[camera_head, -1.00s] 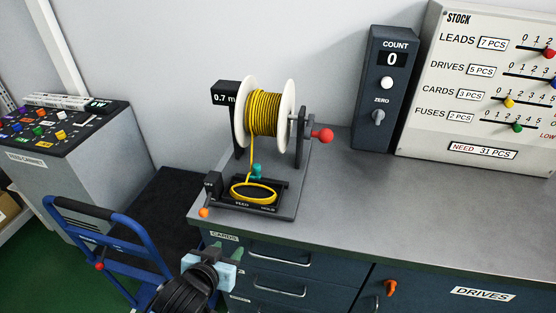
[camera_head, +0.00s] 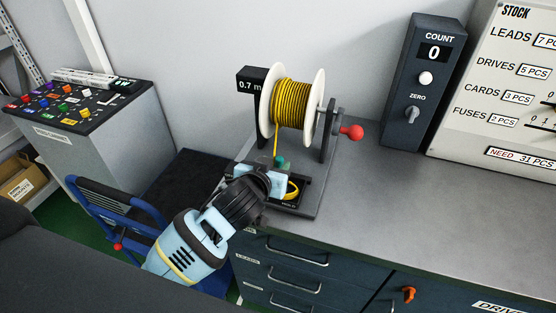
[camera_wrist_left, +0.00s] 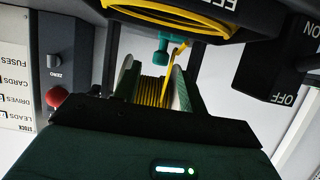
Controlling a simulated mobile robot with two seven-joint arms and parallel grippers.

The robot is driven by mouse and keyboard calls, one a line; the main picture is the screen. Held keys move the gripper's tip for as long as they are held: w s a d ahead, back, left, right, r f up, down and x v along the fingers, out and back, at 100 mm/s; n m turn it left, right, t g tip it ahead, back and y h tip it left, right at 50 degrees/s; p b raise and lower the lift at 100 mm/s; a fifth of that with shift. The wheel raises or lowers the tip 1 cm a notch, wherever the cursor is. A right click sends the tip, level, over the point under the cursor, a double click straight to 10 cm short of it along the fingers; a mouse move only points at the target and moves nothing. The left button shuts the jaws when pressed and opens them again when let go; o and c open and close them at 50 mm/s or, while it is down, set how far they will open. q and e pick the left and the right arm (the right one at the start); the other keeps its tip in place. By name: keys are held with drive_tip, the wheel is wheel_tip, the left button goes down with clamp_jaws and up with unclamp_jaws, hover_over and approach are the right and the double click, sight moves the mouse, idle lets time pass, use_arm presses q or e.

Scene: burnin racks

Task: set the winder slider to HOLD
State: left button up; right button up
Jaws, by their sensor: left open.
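The winder stands at the left end of the grey bench, with a spool of yellow wire (camera_head: 293,103), a red crank knob (camera_head: 352,132) and a dark base (camera_head: 325,190). My left gripper (camera_head: 270,180) is open, over the front left of the base. It hides most of the lower plate and the slider, so the slider's setting cannot be told. A teal wire guide (camera_head: 280,161) shows just behind the gripper. In the left wrist view the scene is upside down: the spool (camera_wrist_left: 152,90), the yellow loop (camera_wrist_left: 170,22) and an ON/OFF block (camera_wrist_left: 285,58) show. My right gripper is out of view.
A dark count box (camera_head: 425,85) and a stock board (camera_head: 500,80) stand at the back right. Bench top (camera_head: 430,210) right of the winder is clear. A blue trolley (camera_head: 110,205) and a cabinet with coloured knobs (camera_head: 85,110) are at the left.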

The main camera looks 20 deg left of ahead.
sight(279, 159)
use_arm(q)
drive_tip(key=shift+x, duration=1.75)
clamp_jaws()
